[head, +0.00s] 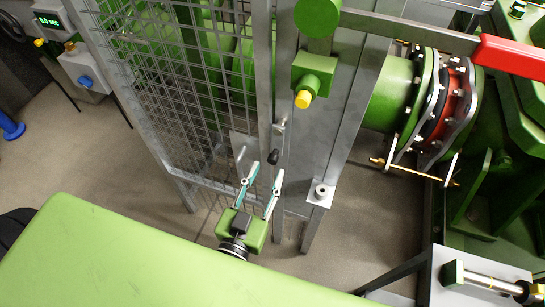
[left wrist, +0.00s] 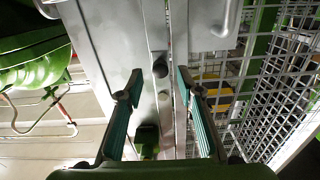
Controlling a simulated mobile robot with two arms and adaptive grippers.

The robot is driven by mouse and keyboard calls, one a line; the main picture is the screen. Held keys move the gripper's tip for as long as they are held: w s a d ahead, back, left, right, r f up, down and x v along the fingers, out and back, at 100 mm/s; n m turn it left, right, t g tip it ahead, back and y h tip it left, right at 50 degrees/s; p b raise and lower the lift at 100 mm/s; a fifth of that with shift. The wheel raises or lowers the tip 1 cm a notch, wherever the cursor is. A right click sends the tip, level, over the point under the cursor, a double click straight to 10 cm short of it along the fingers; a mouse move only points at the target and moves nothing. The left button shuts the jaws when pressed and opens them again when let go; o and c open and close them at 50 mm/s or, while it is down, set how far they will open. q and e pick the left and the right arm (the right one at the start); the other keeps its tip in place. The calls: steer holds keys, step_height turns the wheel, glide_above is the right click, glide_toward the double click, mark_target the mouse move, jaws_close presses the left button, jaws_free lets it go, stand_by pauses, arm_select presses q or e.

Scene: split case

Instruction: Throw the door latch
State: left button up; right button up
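The mesh door (head: 185,85) stands in a grey frame in the head view. A dark knob (head: 274,157), which looks like the latch knob, sits at the door's right edge by the grey post. In the left wrist view a dark round knob (left wrist: 160,68) shows on the grey post between the fingertips. My left gripper (head: 267,172) is open, its two fingers pointing at the knob from below. In the left wrist view the gripper (left wrist: 159,78) has one finger on each side of the post's edge. I cannot tell whether it touches the knob. My right gripper is not in view.
A yellow-tipped button box (head: 312,76) is on the post above the knob. A red lever handle (head: 510,55) and a flanged green pipe (head: 395,95) are to the right. A small grey bracket (head: 320,194) stands right of the gripper. Floor (head: 375,225) is clear between.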

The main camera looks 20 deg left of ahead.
mark_target(271, 163)
arm_select(q)
steer(key=w, duration=0.5)
steer(key=shift+d+p, duration=0.1)
steer(key=shift+p, duration=0.25)
steer(key=shift+s, duration=0.1)
jaws_close()
